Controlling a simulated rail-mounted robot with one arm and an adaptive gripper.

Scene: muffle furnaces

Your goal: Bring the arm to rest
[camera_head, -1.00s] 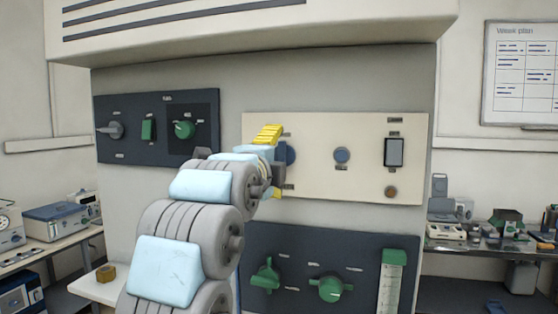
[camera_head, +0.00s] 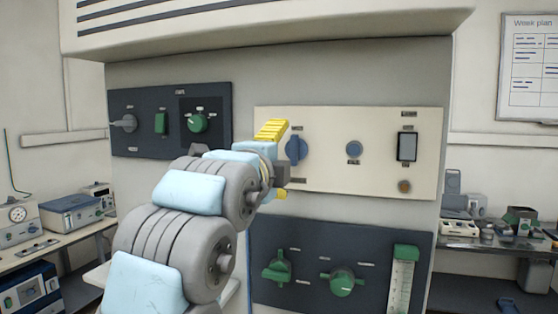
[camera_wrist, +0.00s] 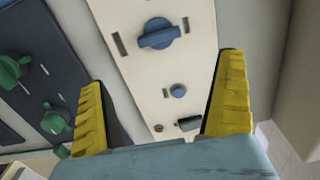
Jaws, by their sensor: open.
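My gripper (camera_head: 273,160) is in front of the left part of the cream control panel (camera_head: 375,180). In the wrist view its two yellow fingers (camera_wrist: 160,103) are wide apart with nothing between them.
A dark panel (camera_head: 130,98) with a grey knob, green switch and green knob is at upper left. A lower dark panel (camera_head: 315,300) has green knobs and a flow gauge (camera_head: 402,283). Benches with instruments stand left (camera_head: 75,212) and right (camera_head: 480,228).

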